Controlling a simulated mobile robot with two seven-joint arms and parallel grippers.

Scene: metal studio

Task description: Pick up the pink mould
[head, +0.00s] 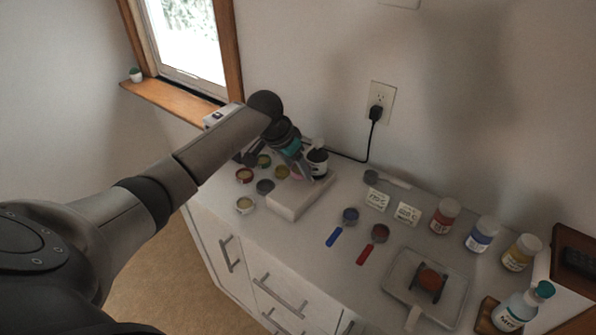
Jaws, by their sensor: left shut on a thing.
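My left gripper (303,174) reaches down over a pale block (297,202) near the back left of the counter. It is shut on a small pink thing, which I take to be the pink mould (296,175). Only a little of the pink shows, as the fingers and wrist hide most of it. I cannot tell whether it touches the block or is lifted off it. My right gripper is not in view.
A dark jar (317,161) with a pale label stands close beside the gripper. Several small pots, one of them grey (265,187), stand left of the block.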

